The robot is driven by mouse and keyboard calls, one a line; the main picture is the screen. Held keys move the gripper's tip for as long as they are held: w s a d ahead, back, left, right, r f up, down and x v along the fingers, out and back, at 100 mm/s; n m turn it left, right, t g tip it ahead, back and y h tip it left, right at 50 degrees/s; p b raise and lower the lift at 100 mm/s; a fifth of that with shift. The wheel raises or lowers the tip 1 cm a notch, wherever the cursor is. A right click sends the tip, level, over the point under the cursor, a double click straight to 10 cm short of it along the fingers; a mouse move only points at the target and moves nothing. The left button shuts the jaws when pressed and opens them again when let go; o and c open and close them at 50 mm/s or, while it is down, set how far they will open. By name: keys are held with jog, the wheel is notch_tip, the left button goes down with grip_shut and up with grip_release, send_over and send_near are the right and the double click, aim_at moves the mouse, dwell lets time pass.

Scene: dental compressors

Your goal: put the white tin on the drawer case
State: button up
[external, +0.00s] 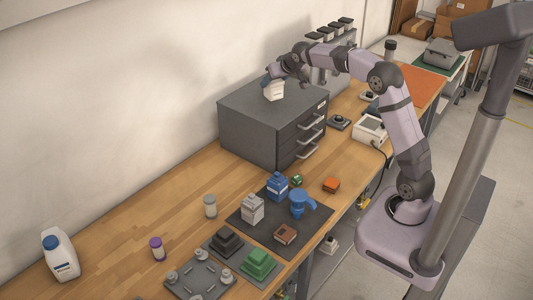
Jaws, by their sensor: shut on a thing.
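The drawer case (250,126) is a dark grey cabinet with several drawers and light handles, standing on the wooden bench near the wall. My gripper (270,82) is over the top of the case and shut on the white tin (274,91). The tin looks slightly tilted and is at or just above the case top; I cannot tell whether it touches. The fingers hide part of the tin's upper side.
The case top around the tin is clear. A white device (369,130) stands right of the case.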

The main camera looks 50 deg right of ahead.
aim_at(273, 91)
jog(key=shift+f+p, duration=0.4)
jog(key=shift+f, duration=1.95)
jog(key=shift+f, duration=0.2)
jog(key=o, duration=1.3)
jog(key=shift+c, duration=0.2)
jog(key=shift+r, duration=0.1)
jog(key=shift+r, duration=0.1)
jog(key=b+v, duration=0.3)
jog(key=v, duration=0.9)
jog(key=shift+b, duration=0.4)
jog(key=shift+a, duration=0.1)
